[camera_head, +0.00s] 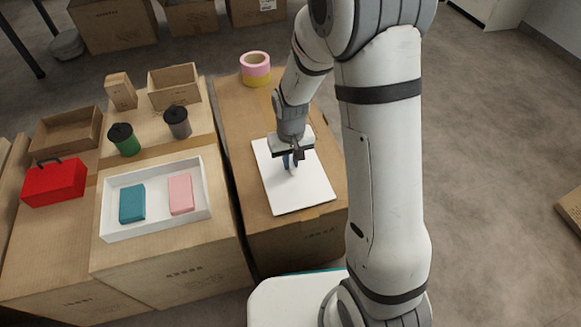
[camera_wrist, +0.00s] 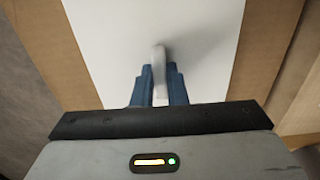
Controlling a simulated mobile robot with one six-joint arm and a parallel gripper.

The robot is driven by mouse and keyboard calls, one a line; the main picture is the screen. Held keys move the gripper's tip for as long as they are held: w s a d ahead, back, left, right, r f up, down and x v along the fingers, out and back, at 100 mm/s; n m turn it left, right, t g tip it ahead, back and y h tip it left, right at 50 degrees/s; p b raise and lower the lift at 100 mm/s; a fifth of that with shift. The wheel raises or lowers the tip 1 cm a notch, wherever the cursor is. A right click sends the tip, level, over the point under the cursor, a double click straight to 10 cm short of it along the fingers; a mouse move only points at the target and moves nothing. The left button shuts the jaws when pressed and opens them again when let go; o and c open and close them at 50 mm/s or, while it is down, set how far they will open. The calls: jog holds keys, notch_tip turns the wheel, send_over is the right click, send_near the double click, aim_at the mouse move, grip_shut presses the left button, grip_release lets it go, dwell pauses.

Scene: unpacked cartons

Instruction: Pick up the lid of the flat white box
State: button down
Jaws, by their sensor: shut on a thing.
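The lid (camera_head: 305,186) is a flat white panel lying over the top of a carton in the head view; it also fills the upper middle of the wrist view (camera_wrist: 100,30). A pale upright handle (camera_wrist: 159,65) stands up from it. My gripper (camera_head: 291,163) is above the middle of the lid, with its blue fingers (camera_wrist: 158,85) shut on the handle. The flat white box (camera_head: 206,216) is open on the carton to the left, with a teal block (camera_head: 132,204) and a pink block (camera_head: 181,194) inside. I cannot tell whether the lid touches the carton.
Rolls of pink and yellow tape (camera_head: 255,68) stand at the back of the lid's carton (camera_head: 232,130). A green cup (camera_head: 124,139), a grey cup (camera_head: 177,122), small cardboard boxes (camera_head: 174,85) and a red case (camera_head: 54,182) are left. Grey floor (camera_head: 490,150) on the right is largely clear.

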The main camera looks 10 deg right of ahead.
aim_at(291, 161)
notch_tip(291, 161, up, 10)
jog(key=p, duration=0.4)
dwell(0.3)
jog(key=w+d+r+m, duration=0.1)
jog(key=w+d+m, duration=0.1)
jog(key=w+d, duration=0.65)
jog(key=s+r+p, duration=0.2)
jog(key=r+p, duration=0.7)
jog(key=p, duration=0.5)
jog(key=s+d+r+p, duration=0.1)
jog(key=s+r+p, duration=0.1)
jog(key=r+p, duration=0.7)
jog(key=p, duration=0.6)
jog(key=shift+p, duration=0.3)
